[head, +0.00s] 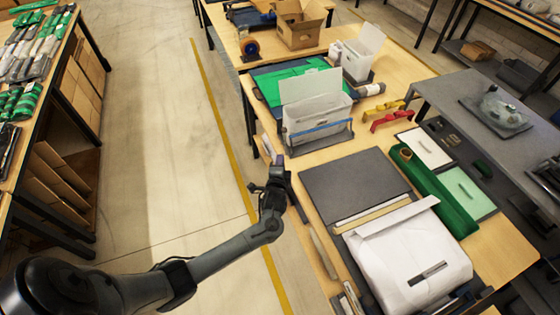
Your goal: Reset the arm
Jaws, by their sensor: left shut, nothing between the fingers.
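My left arm comes in from the lower left, and its gripper (277,160) is at the left edge of the wooden packing table (322,160). The gripper is shut and seems to hold nothing. It is left of a dark grey flat board (350,180) and below an open white box with a blue band (318,128). I cannot tell its exact height over the table edge. My right gripper is not in view.
A large white mailer bag (405,250) lies at the table's front. A green roll (435,190), red and yellow tools (390,117) and an open cardboard box (298,27) are farther right and back. The floor (165,140) left of the table is clear.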

